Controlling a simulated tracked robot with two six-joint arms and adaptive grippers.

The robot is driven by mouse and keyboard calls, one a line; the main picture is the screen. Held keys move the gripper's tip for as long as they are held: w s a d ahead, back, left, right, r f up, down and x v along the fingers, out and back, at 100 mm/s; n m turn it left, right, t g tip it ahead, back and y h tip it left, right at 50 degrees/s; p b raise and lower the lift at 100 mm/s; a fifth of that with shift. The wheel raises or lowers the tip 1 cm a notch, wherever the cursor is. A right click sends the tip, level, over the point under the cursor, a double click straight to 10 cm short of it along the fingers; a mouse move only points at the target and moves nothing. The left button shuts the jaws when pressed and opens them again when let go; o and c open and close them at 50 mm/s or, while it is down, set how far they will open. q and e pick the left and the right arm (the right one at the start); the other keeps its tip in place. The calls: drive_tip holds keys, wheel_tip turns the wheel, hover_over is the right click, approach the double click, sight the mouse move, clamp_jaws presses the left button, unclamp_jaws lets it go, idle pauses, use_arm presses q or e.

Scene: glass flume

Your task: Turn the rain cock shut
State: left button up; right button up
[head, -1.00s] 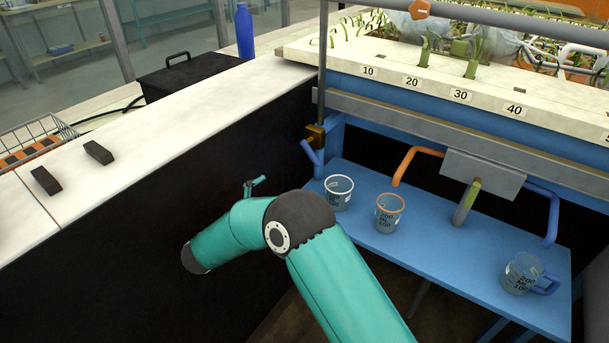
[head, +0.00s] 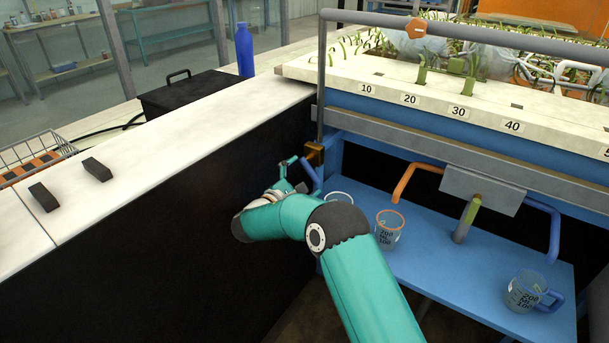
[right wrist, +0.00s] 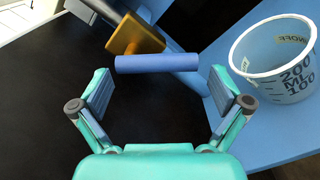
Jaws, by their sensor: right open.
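The rain cock (head: 314,153) is a brass block at the foot of the grey upright pipe, with a blue lever (head: 311,177) slanting below it. The brass body shows in the right wrist view (right wrist: 135,35), with the blue bar of the lever (right wrist: 157,63) lying crosswise just ahead of the fingertips. My right gripper (right wrist: 159,78) is open and empty, one finger on each side of the lever's line; I cannot tell whether the lever is between the pads. In the head view the right gripper (head: 296,172) is beside the lever, partly hidden by its own arm. My left gripper is not in view.
A white-rimmed beaker (right wrist: 275,60) stands close right of the gripper on the blue shelf (head: 455,270). An orange-rimmed beaker (head: 387,232) and a blue-handled one (head: 527,292) stand farther right. Orange (head: 404,181) and blue (head: 554,232) pipes hang above the shelf. A dark wall (head: 150,230) is left.

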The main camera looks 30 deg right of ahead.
drive_tip(key=shift+x, duration=0.85)
drive_tip(key=shift+c, duration=0.3)
drive_tip(key=shift+s+f, duration=0.1)
drive_tip(key=c, duration=1.3)
drive_tip(key=shift+a+f, duration=0.1)
drive_tip(key=shift+a, duration=0.45)
drive_tip(key=shift+c, duration=0.7)
drive_tip(key=shift+d, duration=0.3)
drive_tip(key=m+b, duration=0.3)
drive_tip(key=b, duration=0.2)
drive_tip(key=w+m+b, duration=0.1)
drive_tip(key=m+b, duration=0.2)
drive_tip(key=b, duration=0.2)
drive_tip(key=w+m+b, duration=0.1)
drive_tip(key=m+b, duration=0.1)
drive_tip(key=b, duration=0.3)
drive_tip(key=shift+a+m, duration=0.1)
drive_tip(key=shift+m, duration=0.3)
